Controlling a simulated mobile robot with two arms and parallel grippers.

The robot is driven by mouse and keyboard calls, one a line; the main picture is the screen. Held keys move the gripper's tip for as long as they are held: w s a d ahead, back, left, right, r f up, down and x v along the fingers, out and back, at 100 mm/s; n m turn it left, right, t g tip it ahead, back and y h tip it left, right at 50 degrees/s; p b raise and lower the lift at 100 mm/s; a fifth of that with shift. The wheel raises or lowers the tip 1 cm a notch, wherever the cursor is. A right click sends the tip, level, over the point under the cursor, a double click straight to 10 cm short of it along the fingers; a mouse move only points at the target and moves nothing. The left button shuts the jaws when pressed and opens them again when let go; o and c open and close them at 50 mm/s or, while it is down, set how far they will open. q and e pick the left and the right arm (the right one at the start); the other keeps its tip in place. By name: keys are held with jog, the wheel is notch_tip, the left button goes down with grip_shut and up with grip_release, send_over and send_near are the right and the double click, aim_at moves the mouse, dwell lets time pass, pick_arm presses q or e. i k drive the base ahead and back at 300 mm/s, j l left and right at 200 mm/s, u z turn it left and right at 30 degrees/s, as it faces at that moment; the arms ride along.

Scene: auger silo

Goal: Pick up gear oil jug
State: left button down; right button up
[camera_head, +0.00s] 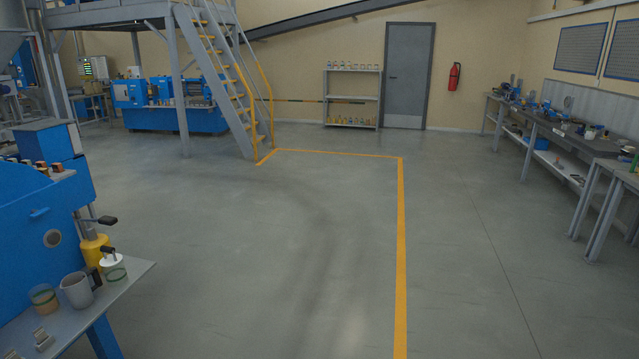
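I cannot tell for sure which item is the gear oil jug. A grey jug-like vessel with a dark handle (76,290) stands upright on a small grey table at the lower left. Behind it is a yellow can with a black lever on top (95,251). Small bottles (352,66) stand on top of the shelf rack by the back wall, and yellowish containers (350,121) stand on its bottom shelf, too small to identify. Neither of my grippers is in view.
The grey table (125,281) also holds a clear cup (43,298) and a white-topped pot (112,266). A blue machine (25,235) stands beside it. Stairs (222,85) rise at the back left. A long workbench (560,133) lines the right wall. The middle floor (290,240) is clear.

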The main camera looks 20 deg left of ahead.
aim_at(76, 286)
jog(key=i+u, duration=0.4)
jog(key=i, duration=0.2)
jog(key=i+u, duration=0.4)
jog(key=i, duration=0.15)
jog(key=i+l+u, duration=0.4)
jog(key=i, duration=0.15)
